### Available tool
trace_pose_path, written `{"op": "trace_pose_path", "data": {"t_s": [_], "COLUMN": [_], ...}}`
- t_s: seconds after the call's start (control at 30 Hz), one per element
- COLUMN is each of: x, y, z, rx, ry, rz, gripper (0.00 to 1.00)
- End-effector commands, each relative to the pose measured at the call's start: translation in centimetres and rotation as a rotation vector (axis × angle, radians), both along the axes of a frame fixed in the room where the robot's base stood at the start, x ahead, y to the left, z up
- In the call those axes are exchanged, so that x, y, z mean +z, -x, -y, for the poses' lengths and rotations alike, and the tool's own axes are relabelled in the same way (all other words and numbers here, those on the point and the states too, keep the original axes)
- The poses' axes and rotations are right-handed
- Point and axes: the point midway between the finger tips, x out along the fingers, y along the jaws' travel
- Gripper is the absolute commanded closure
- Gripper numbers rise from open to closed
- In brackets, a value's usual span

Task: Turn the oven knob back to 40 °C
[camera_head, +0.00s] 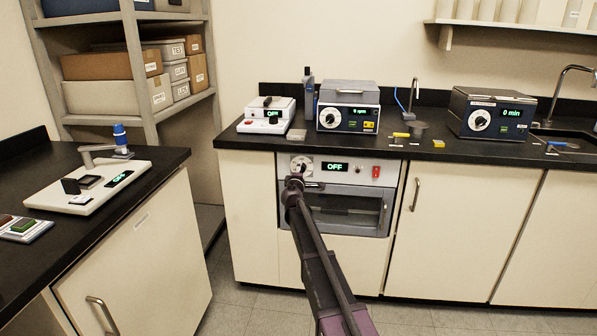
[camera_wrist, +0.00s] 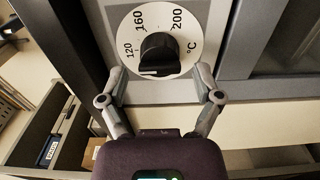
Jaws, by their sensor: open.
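The oven (camera_head: 352,228) is a grey unit built in under the counter, with its display (camera_head: 334,167) reading OFF. Its black knob (camera_wrist: 157,54) sits on a round white dial (camera_wrist: 190,42) marked 120, 160, 200 and °C in the wrist view; the 40 mark does not show. I cannot tell clearly where the knob points. In the head view the dial (camera_head: 300,162) shows just above my gripper (camera_head: 293,182). In the wrist view my gripper (camera_wrist: 160,73) is open, its fingers on either side of the dial's lower part, apart from the knob.
A red switch (camera_head: 376,171) sits right of the oven display. The oven door with its handle (camera_head: 382,213) is below the panel. Several instruments stand on the counter (camera_head: 285,140) above. A side bench (camera_head: 150,165) with a white device is at left. Floor is free between them.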

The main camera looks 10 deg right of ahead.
Motion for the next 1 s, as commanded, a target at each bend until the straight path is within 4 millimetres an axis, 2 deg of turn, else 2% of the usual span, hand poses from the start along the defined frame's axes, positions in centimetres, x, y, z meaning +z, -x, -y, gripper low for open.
{"op": "trace_pose_path", "data": {"t_s": [0.57,0.83,0.87,1.0], "x": [0.02,0.02,0.02,0.02], "y": [0.04,0.03,0.03,0.01], "z": [0.13,0.15,0.15,0.16], "rx": [-0.001,-0.001,-0.001,-0.001], "ry": [0.000,0.000,0.000,0.010], "rz": [0.000,0.000,0.000,-0.003], "gripper": [0.17,0.97,1.00,1.00]}}
